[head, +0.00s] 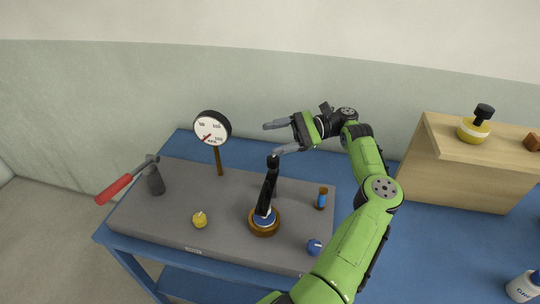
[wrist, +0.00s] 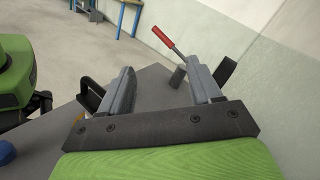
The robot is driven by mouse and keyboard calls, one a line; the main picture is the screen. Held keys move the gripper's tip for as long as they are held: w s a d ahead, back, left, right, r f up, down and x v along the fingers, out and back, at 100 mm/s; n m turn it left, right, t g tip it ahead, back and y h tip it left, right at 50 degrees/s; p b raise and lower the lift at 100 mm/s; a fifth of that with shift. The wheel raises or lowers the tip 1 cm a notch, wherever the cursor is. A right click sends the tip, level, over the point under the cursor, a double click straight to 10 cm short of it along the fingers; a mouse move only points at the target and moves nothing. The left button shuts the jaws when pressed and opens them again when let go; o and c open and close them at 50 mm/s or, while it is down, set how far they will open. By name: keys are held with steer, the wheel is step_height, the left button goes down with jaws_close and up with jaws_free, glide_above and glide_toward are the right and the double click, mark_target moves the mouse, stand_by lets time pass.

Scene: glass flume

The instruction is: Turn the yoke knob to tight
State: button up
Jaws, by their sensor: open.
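No readable label in the head view tells me which knob is the yoke knob. A yellow knob (head: 200,219) with a pale pointer sits front left on the grey bench top (head: 150,212). A blue knob (head: 314,247) with a pale mark sits at its front right edge. Between them a black upright arm (head: 269,184) rises from a round brown and blue base (head: 264,228). My gripper (head: 275,138) is open and empty, above and behind the upright arm's top, fingers pointing left. In the wrist view its fingers (wrist: 163,78) are spread with nothing between them.
A dial gauge (head: 212,128) stands on a post at the back. A red-handled lever (head: 122,184) sticks out at the left. A small blue and brown cylinder (head: 322,198) stands right of the black arm. A wooden box (head: 455,175) and a white bottle (head: 522,286) are farther right.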

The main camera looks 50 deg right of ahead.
steer(key=s+d+f+n+t+h+b, duration=0.2)
steer(key=s+f+n+t+h+b, duration=0.2)
steer(key=s+n, duration=0.1)
steer(key=n+t+h+b, duration=0.4)
steer(key=n+h+b, duration=0.4)
steer(key=n+h, duration=0.45)
glide_toward(273, 160)
steer(key=shift+n+y, duration=0.55)
steer(key=shift+y, duration=0.2)
steer(key=w, duration=0.3)
steer(key=w+d+b, duration=0.1)
steer(key=w, duration=0.3)
steer(key=w+f+b, duration=0.1)
steer(key=w, duration=0.2)
steer(key=shift+w+d, duration=0.3)
steer(key=shift+d, duration=0.05)
steer(key=c, duration=0.9)
